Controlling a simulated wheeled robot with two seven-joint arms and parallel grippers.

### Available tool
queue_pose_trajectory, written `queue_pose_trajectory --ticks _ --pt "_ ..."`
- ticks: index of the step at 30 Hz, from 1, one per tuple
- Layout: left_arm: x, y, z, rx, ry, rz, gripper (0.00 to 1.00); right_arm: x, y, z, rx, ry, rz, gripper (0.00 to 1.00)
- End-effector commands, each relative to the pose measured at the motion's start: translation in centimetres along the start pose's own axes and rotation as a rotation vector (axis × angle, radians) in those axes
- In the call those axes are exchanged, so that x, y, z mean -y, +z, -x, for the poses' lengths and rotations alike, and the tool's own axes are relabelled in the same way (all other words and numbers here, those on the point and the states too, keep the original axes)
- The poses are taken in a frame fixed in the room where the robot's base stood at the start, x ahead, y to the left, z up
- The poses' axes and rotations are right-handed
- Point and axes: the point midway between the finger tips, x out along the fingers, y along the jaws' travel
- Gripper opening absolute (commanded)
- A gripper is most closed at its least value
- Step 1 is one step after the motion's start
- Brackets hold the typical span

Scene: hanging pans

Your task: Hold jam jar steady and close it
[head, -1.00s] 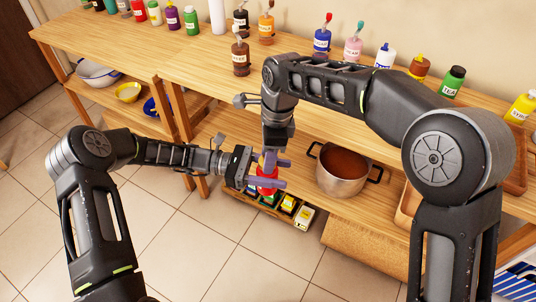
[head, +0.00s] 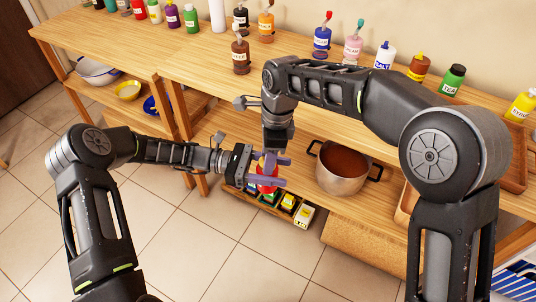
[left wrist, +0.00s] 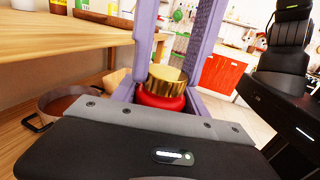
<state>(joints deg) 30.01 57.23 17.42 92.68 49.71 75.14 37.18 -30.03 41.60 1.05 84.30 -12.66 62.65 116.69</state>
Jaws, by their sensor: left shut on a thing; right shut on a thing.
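The jam jar is red (head: 266,172) with a gold lid (left wrist: 167,77) above its red body (left wrist: 160,98). My left gripper (head: 273,171) comes in from the left and is shut on the jar, one purple finger on each side. My right gripper (head: 270,150) points down over the jar from above. In the left wrist view, two purple fingers hang from the top edge on both sides of the lid. The lid looks seated on or just over the jar's mouth and slightly tilted. I cannot tell whether a gap remains beneath it.
A pot of brown content (head: 342,168) stands on the lower shelf (head: 222,130), right of my grippers. Below them is a wooden crate (head: 269,209) with several small jars. Several bottles (head: 240,54) line the upper counter (head: 170,45). The tiled floor (head: 190,245) in front is clear.

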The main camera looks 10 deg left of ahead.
Motion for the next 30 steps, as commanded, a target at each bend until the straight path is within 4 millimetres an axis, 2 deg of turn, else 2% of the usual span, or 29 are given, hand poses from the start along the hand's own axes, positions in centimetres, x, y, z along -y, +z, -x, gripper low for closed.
queue_pose_trajectory --ticks 5,8,15,18,24,30 --pt "0.0 0.0 0.0 0.000 0.000 0.000 0.00 -0.1 0.1 0.1 -0.002 -0.009 -0.070 0.02" --pt "0.0 0.0 0.0 0.000 0.000 0.000 0.00 -0.1 0.1 0.1 -0.004 -0.030 -0.228 0.02" --pt "0.0 0.0 0.0 0.000 0.000 0.000 0.00 -0.3 0.4 -0.1 -0.006 -0.112 -0.875 0.02" --pt "0.0 0.0 0.0 0.000 0.000 0.000 0.00 -0.5 0.3 -0.6 -0.016 -0.131 -1.092 0.02" --pt "-0.1 0.2 0.0 0.003 0.001 -0.003 0.00 -0.8 -0.1 -1.2 -0.036 -0.150 -1.328 0.02" --pt "-0.2 0.3 0.0 0.005 0.003 -0.004 0.00 -0.4 0.1 -0.3 -0.009 -0.172 -1.407 0.02"
